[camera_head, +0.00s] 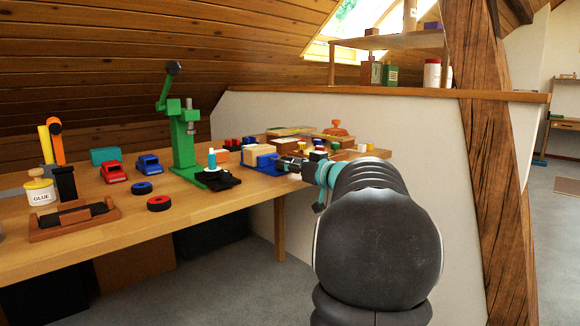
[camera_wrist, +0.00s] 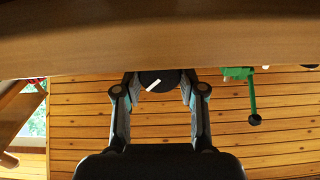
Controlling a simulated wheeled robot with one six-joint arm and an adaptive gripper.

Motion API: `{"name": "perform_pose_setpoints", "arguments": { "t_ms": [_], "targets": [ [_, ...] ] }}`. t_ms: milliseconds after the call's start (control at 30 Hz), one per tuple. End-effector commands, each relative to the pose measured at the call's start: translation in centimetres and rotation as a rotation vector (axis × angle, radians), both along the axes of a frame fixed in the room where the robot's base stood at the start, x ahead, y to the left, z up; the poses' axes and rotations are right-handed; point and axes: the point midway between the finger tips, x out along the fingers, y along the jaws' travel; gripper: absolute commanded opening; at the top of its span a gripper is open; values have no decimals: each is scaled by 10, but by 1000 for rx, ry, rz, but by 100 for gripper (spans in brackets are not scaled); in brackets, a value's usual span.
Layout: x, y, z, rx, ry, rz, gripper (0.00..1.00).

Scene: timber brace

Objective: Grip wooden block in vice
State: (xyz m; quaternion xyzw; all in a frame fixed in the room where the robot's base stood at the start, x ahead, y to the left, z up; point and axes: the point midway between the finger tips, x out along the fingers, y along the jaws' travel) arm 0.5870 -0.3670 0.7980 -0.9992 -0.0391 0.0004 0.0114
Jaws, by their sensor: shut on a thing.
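The blue vice (camera_head: 266,162) stands near the right end of the workbench. A pale wooden block (camera_head: 256,153) sits at the vice, apparently between its jaws; I cannot tell whether they touch it on both sides. My gripper (camera_head: 292,165) is at the right side of the vice. In the wrist view my gripper (camera_wrist: 158,82) has its two fingers on either side of a dark round knob (camera_wrist: 153,76) with a white stripe, and it is shut on this knob. The knob seems to belong to the vice. The fingertips are partly hidden behind it.
A green press (camera_head: 183,135) stands left of the vice on the workbench (camera_head: 190,214). Red and blue toy cars (camera_head: 114,172), loose wheels and a glue jar (camera_head: 40,190) are further left. Small coloured blocks lie behind the vice. A timber post (camera_head: 480,150) rises at the right.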

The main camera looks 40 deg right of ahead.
Motion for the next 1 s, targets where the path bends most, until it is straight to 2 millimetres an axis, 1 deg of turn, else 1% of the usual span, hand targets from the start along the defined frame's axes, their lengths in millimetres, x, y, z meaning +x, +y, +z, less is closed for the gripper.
{"name": "perform_pose_setpoints", "arguments": {
  "t_ms": [167,200,267,300,567,667,767,867,1000],
  "targets": [
    [0,0,0,0,1,1,5],
    [0,0,0,0,1,1,48],
    [0,0,0,0,1,1,62],
    [0,0,0,0,1,1,65],
    [0,0,0,-1,0,0,65],
    [-4,-1,0,-1,0,-1,65],
    [-15,-3,0,-2,0,-3,65],
    [-32,-4,1,-2,-1,-4,65],
    [-61,-6,1,-2,0,-4,65]
  ]
}}
